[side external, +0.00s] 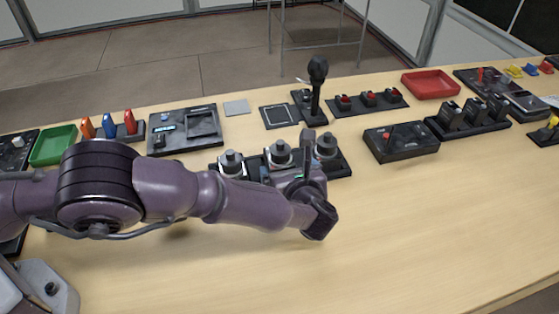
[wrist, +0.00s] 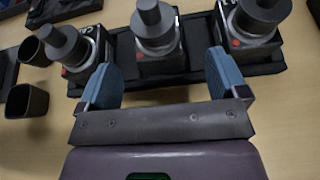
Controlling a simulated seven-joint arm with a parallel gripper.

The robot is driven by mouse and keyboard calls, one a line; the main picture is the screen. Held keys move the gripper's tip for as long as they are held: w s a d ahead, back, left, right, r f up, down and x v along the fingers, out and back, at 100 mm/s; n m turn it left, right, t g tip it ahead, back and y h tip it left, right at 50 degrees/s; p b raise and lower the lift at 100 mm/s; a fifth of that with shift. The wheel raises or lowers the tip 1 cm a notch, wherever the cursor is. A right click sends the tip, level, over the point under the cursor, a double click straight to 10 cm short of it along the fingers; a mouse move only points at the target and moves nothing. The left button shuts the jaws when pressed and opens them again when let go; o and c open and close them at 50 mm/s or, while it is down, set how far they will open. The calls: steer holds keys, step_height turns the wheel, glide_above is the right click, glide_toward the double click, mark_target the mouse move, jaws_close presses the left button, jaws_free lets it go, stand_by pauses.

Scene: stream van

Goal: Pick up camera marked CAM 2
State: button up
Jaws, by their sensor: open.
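Three grey-and-black cameras stand in a row on a black tray (wrist: 205,72). In the wrist view they are the left camera (wrist: 78,48), the middle camera (wrist: 156,42) and the right camera (wrist: 256,22). In the side view the left camera (side external: 231,163), middle camera (side external: 279,154) and right camera (side external: 326,146) stand partly behind my arm. I cannot read a CAM 2 mark on any of them. My gripper (wrist: 165,76) is open and empty, its two blue-grey fingers spread to either side of the middle camera's near side. Whether they touch it I cannot tell.
Two dark cup-like pieces (wrist: 27,100) lie left of the tray. A black microphone-like stick (side external: 317,80) stands behind the cameras. A black box with a red-topped lever (side external: 402,142) is to the right. A green tray (side external: 53,146) and red tray (side external: 430,84) stand farther off. The front table is clear.

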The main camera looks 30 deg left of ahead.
mark_target(283, 161)
steer(key=shift+x, duration=2.7)
steer(key=shift+a+r, duration=0.1)
steer(key=shift+r, duration=0.1)
steer(key=c, duration=1.3)
steer(key=shift+r, duration=0.1)
steer(key=shift+c, duration=0.8)
steer(key=shift+r, duration=0.1)
